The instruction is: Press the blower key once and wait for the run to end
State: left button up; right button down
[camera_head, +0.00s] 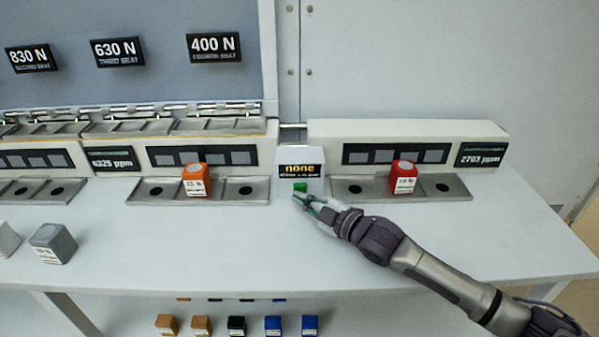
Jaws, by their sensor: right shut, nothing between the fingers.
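The blower key looks to be the small green key (300,187) on the front of a white box between the two metal trays. The box carries a dark display (300,169) that reads "none" in yellow. My right gripper (308,200) is shut and empty, with its fingertips just below the green key. I cannot tell whether the fingertips touch it. My left gripper is not in view.
An orange block (196,182) sits in the left tray (223,198), a red block (403,178) in the right tray (365,197). A grey block (53,244) stands at the bench's left. Several blocks lie on a lower shelf.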

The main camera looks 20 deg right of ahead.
jog(key=shift+w, duration=0.15)
dwell(0.5)
jog(key=shift+w+d, duration=0.15)
jog(key=shift+w, duration=0.35)
dwell(0.5)
jog(key=shift+s+p, duration=0.5)
jog(key=shift+s, duration=0.15)
